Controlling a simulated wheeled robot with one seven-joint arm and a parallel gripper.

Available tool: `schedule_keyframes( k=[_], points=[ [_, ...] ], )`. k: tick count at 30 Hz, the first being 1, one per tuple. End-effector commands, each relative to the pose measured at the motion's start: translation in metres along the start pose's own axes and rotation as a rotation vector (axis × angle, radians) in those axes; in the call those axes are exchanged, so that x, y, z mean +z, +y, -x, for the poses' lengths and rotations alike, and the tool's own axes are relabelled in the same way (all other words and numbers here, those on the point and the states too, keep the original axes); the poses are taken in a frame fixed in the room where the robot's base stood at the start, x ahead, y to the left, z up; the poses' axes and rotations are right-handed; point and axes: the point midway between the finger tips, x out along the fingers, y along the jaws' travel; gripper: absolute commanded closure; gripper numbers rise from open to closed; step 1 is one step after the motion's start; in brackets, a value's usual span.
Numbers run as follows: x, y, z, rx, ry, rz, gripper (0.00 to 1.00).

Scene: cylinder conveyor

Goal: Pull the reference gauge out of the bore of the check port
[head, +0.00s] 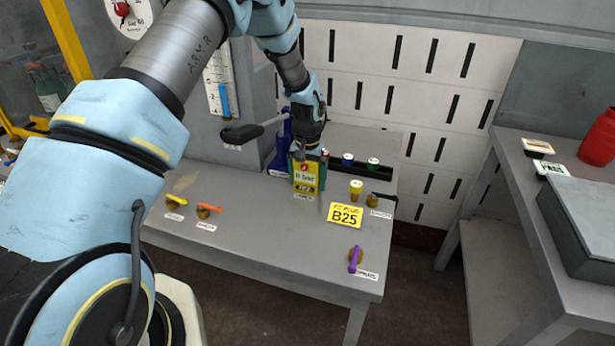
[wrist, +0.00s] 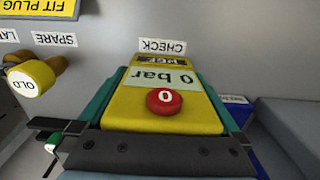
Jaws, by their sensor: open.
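The reference gauge (head: 306,177) appears to be the yellow block with teal sides, upright on the table. In the wrist view the gauge (wrist: 130,105) shows a "0 bar" face and a red button marked 0. A CHECK label (wrist: 162,46) lies just beyond it. The port's bore and the gauge's lower end are hidden. My gripper (head: 306,150) is directly above the gauge, pointing down. In the wrist view my gripper (wrist: 145,138) is open, with dark jaw parts on either side of the gauge. I cannot tell whether they touch it.
A yellow-capped plug (head: 356,189), marked OLD, and a yellow B25 card (head: 345,215) are right of the gauge. A purple handle (head: 354,259) is near the front. The table's front middle is clear.

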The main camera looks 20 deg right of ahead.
Motion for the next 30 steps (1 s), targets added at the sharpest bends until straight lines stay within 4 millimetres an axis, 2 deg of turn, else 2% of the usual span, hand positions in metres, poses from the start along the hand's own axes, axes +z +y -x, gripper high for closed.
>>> schedule_keyframes(
  k=[2,26,27,30],
  points=[
    [-0.0001,-0.0001,0.0001,0.000,0.000,0.000,0.03],
    [-0.0002,0.0000,0.0008,0.000,0.000,0.000,0.92],
    [-0.0002,0.0000,0.0008,0.000,0.000,0.000,0.17],
    [-0.0002,0.0000,0.0008,0.000,0.000,0.000,0.28]
  ],
)
